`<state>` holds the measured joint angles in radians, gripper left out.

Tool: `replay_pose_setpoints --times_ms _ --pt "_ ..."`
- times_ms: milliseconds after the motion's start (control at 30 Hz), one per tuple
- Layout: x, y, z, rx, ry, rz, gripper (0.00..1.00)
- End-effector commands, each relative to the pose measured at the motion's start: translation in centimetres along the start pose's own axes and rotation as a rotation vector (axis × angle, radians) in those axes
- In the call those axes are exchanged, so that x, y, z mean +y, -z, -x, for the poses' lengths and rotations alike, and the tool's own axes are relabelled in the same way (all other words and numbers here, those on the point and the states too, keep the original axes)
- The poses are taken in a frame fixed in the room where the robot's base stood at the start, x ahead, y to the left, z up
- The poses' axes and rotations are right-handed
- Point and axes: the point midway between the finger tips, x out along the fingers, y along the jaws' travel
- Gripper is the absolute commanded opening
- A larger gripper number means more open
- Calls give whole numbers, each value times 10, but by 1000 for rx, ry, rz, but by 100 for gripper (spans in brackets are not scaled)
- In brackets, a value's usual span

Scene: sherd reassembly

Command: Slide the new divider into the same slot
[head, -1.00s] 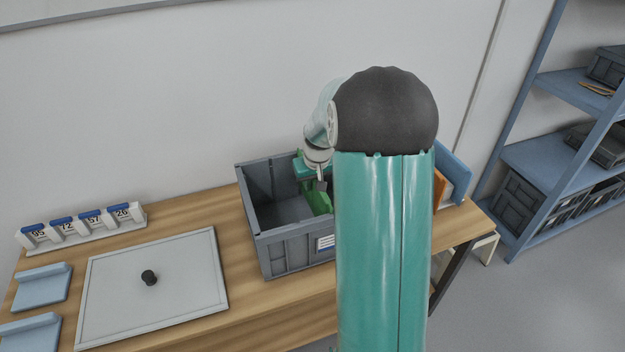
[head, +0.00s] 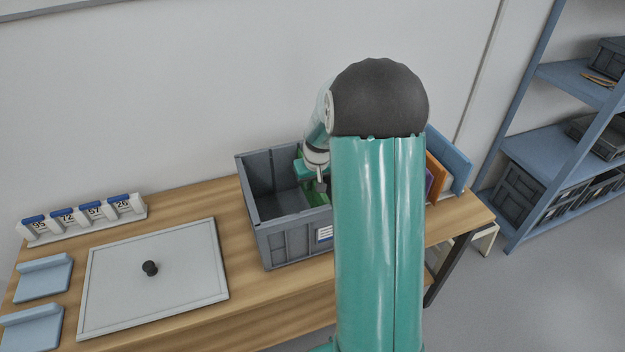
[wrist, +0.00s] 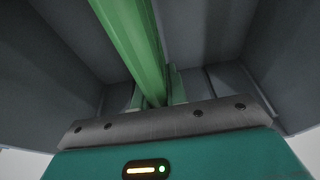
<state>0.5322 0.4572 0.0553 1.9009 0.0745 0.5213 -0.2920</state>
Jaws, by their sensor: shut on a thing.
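A grey crate (head: 288,242) stands on the wooden table, its right part hidden behind my arm. My gripper (wrist: 157,98) is shut on a green divider (wrist: 133,38), seen edge-on in the wrist view as a long green strip between the fingers. In the head view the green divider (head: 307,186) shows only in part, inside the crate's opening, below my wrist. Grey crate walls fill the wrist view around it. I cannot tell whether its edges sit in a slot or how deep it reaches.
A grey panel with a black knob (head: 190,285) lies left of the crate. Numbered blocks (head: 80,218) and two light blue pieces (head: 42,280) are farther left. Upright orange and blue panels (head: 452,165) stand to the right, partly behind my arm. A blue shelf unit (head: 560,150) stands beyond.

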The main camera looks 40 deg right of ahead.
Motion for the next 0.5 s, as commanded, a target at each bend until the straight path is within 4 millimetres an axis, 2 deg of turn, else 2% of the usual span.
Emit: replay_pose_setpoints --times_ms 500 --pt "0 -4 -13 0 0 0 0"
